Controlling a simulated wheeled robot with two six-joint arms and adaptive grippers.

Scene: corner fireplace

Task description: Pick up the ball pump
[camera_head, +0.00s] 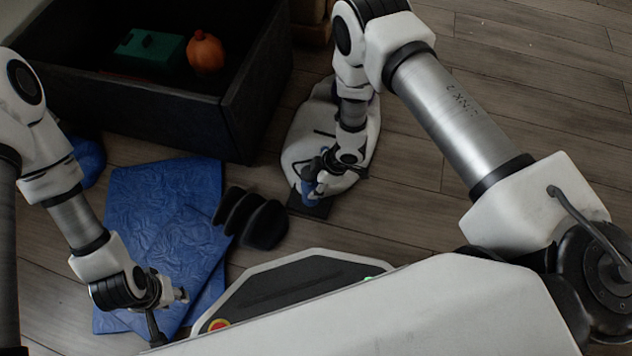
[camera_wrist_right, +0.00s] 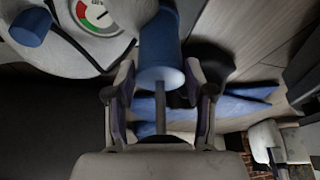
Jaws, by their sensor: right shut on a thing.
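The ball pump (camera_head: 300,140) is a white body with blue parts, on or close above the wooden floor in the head view. In the right wrist view its white body (camera_wrist_right: 85,50) carries a round gauge in green, white and red. My right gripper (camera_head: 316,186) is over its near end, and my right arm hides part of it. In the right wrist view my right gripper (camera_wrist_right: 160,92) is shut on a blue cylinder of the pump (camera_wrist_right: 158,45). My left gripper (camera_head: 170,310) is open and empty near the blue tarp.
A black open box (camera_head: 190,118) at the upper left holds a green case (camera_head: 150,47) and an orange gourd-like thing (camera_head: 205,54). A folded blue tarp (camera_head: 150,215) and black rounded pieces (camera_head: 262,225) lie left of the pump. Floor at the upper right is clear.

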